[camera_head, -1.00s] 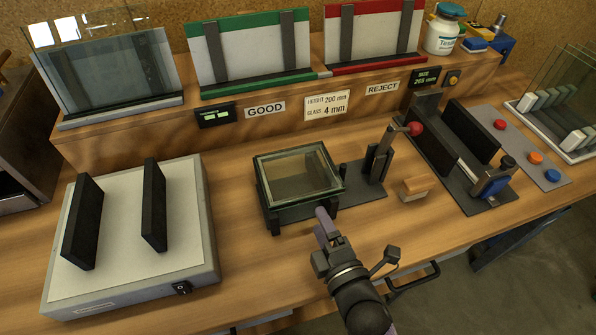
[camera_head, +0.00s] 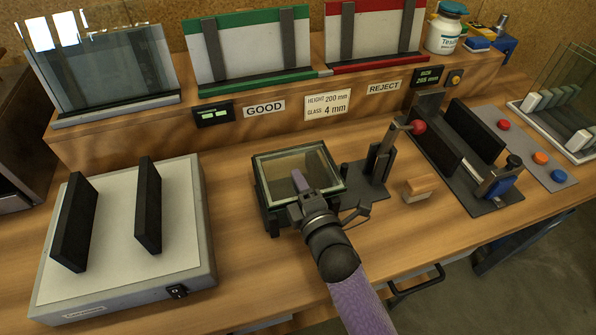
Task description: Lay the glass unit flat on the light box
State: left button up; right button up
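The glass unit (camera_head: 278,170) lies about level in a dark frame (camera_head: 333,156) in the middle of the bench. The light box (camera_head: 112,232) stands at the left, a low grey box with a pale top. Two upright black pads (camera_head: 75,222) stand on it, with bare panel between them. My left gripper is out of view.
A post with a red knob (camera_head: 418,127) stands right of the frame, near a wooden-backed brush (camera_head: 418,187). A black-jawed gauge (camera_head: 472,131) is farther right. Glass panes (camera_head: 105,70) lean at the back left, beside the green-topped GOOD rack (camera_head: 250,50) and red-topped REJECT rack (camera_head: 375,35).

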grip_shut()
dwell(1.0)
